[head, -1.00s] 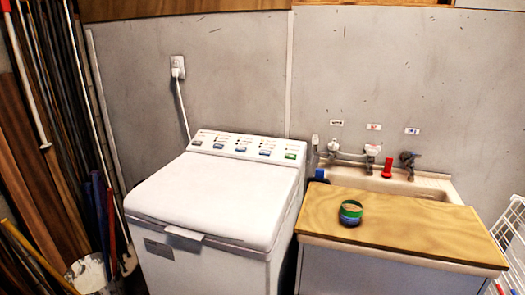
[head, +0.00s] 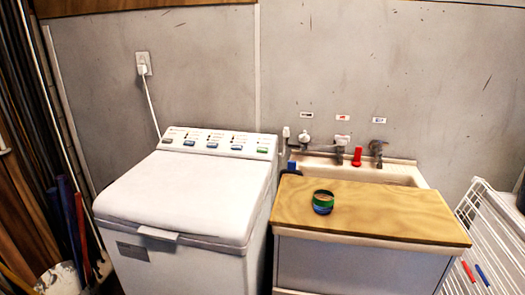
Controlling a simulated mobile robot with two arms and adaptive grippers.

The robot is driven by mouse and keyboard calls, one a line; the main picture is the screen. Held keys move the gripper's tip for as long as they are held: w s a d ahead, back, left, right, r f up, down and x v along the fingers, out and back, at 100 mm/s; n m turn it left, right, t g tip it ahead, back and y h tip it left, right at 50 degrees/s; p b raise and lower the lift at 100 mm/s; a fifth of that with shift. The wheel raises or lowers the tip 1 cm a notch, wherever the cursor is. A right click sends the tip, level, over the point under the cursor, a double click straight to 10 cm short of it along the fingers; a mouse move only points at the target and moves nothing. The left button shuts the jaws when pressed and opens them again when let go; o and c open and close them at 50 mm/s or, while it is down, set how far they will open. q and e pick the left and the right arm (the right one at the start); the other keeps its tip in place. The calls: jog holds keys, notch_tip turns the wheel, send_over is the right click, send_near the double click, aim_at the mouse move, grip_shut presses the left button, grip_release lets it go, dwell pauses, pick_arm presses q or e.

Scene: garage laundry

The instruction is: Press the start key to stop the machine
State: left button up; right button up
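A white top-loading washing machine (head: 185,205) stands left of centre with its lid shut. Its control panel (head: 218,141) runs along the back edge of the top. The panel has a grey key at the left, several blue keys, and a green key (head: 262,150) at the right end. The key labels are too small to read, so I cannot tell for sure which is the start key. Neither of my grippers is in view.
A sink cabinet with a wooden board (head: 390,212) stands right of the machine. A green and blue round container (head: 323,202) sits on the board. A white wire rack (head: 485,240) is at the right. Poles and a bucket (head: 62,279) are at the left.

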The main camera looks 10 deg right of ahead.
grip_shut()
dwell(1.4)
